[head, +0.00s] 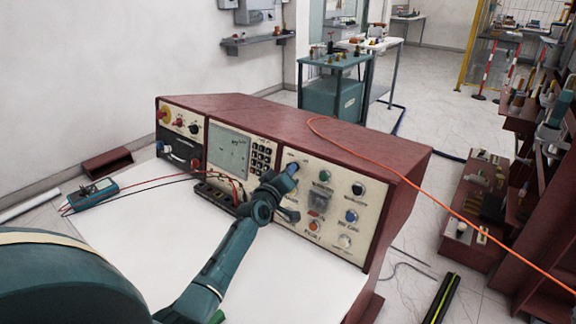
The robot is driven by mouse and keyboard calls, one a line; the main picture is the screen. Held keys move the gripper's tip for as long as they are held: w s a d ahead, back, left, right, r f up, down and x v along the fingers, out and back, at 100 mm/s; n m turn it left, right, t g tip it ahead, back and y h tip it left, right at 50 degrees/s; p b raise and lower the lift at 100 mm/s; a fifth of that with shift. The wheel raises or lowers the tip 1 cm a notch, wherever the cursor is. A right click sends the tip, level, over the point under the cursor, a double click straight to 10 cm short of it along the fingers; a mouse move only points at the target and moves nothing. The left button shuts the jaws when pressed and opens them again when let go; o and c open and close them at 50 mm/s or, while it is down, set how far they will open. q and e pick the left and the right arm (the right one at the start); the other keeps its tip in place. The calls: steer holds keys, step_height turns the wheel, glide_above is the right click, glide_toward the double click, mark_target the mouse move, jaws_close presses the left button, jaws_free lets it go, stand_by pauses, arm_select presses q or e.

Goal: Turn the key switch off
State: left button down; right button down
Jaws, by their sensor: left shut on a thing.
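The red test console (405,200) stands on the white tabletop, its cream control panel (325,252) facing me. My left arm reaches up from the bottom left to this panel. My left gripper (292,168) is at the panel's upper left corner, shut on the key of the key switch. The gripper covers the key and switch, so the key's angle cannot be told. My right gripper is not in view.
Knobs and buttons, including a green knob (324,176) and an orange button (314,226), sit close to my gripper. A teal multimeter (93,194) with leads lies left on the white tabletop (130,250). An orange cable (400,168) crosses the console top.

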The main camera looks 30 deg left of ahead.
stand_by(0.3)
arm_select(q)
steer(key=c, duration=1.6)
jaws_free()
steer(key=s, duration=0.4)
steer(key=s+d, duration=0.1)
steer(key=s, duration=0.3)
steer(key=s+d, duration=0.1)
steer(key=s, duration=0.4)
steer(key=shift+p, duration=0.35)
